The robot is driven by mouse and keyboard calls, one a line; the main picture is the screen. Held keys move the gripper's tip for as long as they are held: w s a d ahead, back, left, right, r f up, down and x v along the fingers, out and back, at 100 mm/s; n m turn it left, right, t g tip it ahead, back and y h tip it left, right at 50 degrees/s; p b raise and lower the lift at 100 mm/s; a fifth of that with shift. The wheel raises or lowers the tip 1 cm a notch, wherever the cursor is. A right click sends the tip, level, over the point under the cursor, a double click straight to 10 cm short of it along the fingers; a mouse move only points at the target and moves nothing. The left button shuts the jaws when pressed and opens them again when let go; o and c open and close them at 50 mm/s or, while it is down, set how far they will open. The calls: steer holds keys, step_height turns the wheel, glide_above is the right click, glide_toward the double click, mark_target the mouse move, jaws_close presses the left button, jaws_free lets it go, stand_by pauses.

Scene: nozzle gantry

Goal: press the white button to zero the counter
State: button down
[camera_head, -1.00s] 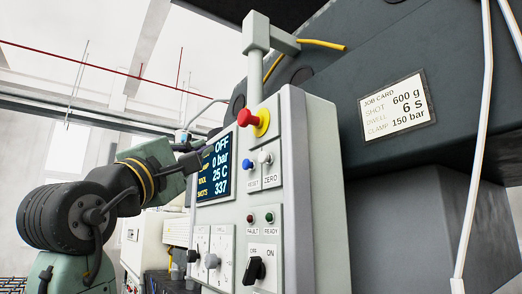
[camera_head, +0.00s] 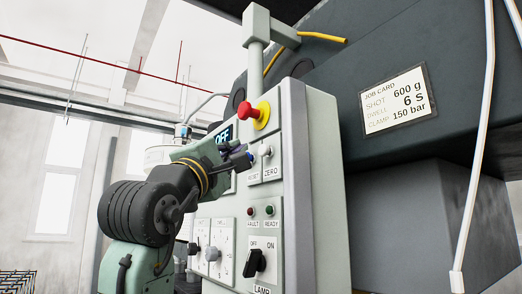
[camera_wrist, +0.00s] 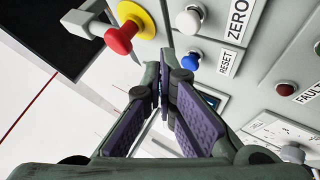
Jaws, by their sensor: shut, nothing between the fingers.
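The white button (camera_head: 265,150) sits above the ZERO label on the grey control panel (camera_head: 228,232). In the wrist view the white button (camera_wrist: 188,22) is beside the ZERO label, with the blue RESET button (camera_wrist: 190,62) next to it. My gripper (camera_head: 247,157) is shut and empty in front of the panel. In the head view its tip is just left of the white button and hides the blue button. In the wrist view my fingertips (camera_wrist: 163,68) appear nearer the blue button than the white one. I cannot tell whether they touch the panel.
A red emergency-stop knob on a yellow base (camera_head: 261,115) is just above the buttons. FAULT and READY lamps (camera_head: 269,210) and a black OFF/ON switch (camera_head: 254,263) are below. My arm covers most of the display (camera_head: 223,134). A job card (camera_head: 394,99) hangs at right.

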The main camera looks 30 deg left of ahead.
steer(key=shift+w+d, duration=0.35)
steer(key=shift+w, duration=0.45)
steer(key=shift+w, duration=0.1)
stand_by(0.8)
steer(key=shift+w+d, duration=0.2)
steer(key=shift+w, duration=0.1)
steer(key=shift+w+d, duration=0.2)
steer(key=shift+w, duration=0.35)
stand_by(0.8)
stand_by(0.3)
steer(key=shift+s+a, duration=0.35)
steer(key=shift+s, duration=0.55)
steer(key=shift+s, duration=0.15)
steer(key=shift+s+a, duration=0.3)
steer(key=shift+s, duration=0.45)
steer(key=shift+s+a, duration=0.35)
steer(key=shift+s, duration=0.35)
steer(key=shift+s+a, duration=0.3)
steer(key=shift+s, duration=0.45)
steer(key=shift+f, duration=0.1)
